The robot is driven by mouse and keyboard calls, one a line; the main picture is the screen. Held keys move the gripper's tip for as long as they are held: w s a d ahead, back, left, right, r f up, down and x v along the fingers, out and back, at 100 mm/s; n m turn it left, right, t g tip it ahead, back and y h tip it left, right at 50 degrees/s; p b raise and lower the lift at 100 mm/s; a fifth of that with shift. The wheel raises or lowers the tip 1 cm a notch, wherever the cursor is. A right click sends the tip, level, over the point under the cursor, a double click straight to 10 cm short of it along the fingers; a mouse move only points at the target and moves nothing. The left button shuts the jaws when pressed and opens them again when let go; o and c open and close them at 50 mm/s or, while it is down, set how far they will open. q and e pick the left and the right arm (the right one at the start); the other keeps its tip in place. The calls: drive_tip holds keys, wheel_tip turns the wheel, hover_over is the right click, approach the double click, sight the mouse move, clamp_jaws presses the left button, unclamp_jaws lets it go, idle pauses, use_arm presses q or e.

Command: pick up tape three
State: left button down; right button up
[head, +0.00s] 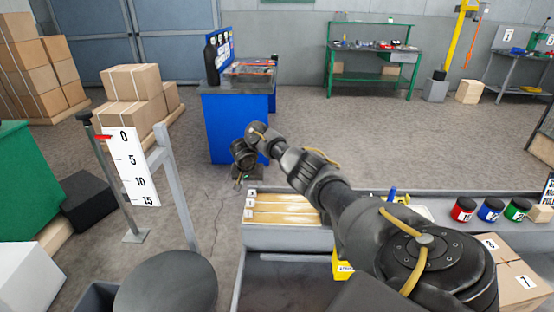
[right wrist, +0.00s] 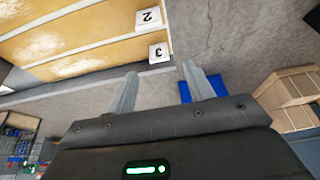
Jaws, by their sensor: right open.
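My right gripper (head: 240,180) hangs past the left end of a pale tray (head: 290,238). In the right wrist view its two fingers (right wrist: 160,70) are apart with nothing between them. The tray holds golden strips (head: 285,208) in rows with number tags. In the right wrist view, the tag 3 (right wrist: 158,52) marks the row nearest my fingers, with tag 2 (right wrist: 149,16) beyond it. Red (head: 463,210), blue (head: 490,210) and green (head: 517,210) round items stand at the right; I cannot tell whether any is tape. My left gripper is not in view.
A blue cabinet (head: 228,125) stands behind the gripper. A post with a 0 to 15 scale board (head: 131,168) stands left. A numbered cardboard box (head: 520,270) is at right, partly behind my arm. Open floor (head: 120,232) lies left of the tray.

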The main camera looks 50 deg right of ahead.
drive_tip(key=shift+b+x, duration=0.75)
drive_tip(key=shift+x, duration=2.4)
drive_tip(key=shift+c, duration=0.7)
drive_tip(key=c, duration=0.9)
drive_tip(key=shift+r, duration=0.1)
